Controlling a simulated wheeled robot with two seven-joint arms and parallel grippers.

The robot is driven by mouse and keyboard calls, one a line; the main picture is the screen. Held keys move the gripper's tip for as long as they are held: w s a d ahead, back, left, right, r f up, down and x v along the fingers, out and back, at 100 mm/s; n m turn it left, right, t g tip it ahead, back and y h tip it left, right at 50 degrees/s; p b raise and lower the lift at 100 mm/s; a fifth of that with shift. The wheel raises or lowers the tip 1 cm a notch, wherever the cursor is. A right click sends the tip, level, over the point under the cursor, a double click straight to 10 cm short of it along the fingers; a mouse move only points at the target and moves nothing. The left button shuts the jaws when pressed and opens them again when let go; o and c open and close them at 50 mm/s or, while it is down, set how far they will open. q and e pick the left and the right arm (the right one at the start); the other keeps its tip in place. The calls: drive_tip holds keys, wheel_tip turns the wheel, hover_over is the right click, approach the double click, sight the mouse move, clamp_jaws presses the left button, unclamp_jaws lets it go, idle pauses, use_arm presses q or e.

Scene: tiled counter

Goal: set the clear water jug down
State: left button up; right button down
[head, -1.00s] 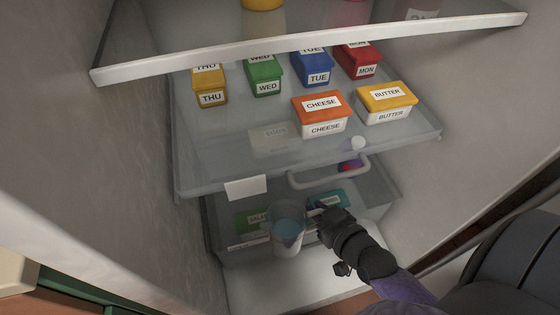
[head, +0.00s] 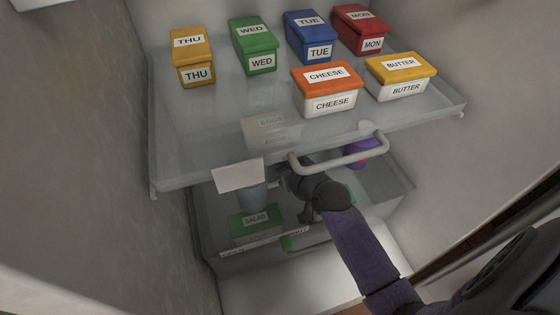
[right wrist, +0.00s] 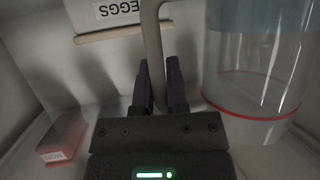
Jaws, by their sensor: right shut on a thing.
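The clear jug (head: 253,198), with bluish water, is under the glass shelf in the head view, seen partly through the shelf and behind a white tag. It also shows large at the right of the right wrist view (right wrist: 262,75), with a red ring round it. My right gripper (head: 284,178) is just right of the jug. In the right wrist view, its dark fingers (right wrist: 159,68) are shut on the jug's grey handle (right wrist: 152,40). I cannot tell whether the jug's base touches anything. My left gripper is not in view.
The glass shelf (head: 200,120) above holds several labelled boxes, including the cheese box (head: 328,90) and butter box (head: 400,78). A pale bar handle (head: 345,157) is close above my wrist. A green salad box (head: 255,224) is below the jug in the head view.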

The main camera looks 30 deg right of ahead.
drive_tip(key=c, duration=0.8)
unclamp_jaws()
drive_tip(key=shift+o, duration=0.7)
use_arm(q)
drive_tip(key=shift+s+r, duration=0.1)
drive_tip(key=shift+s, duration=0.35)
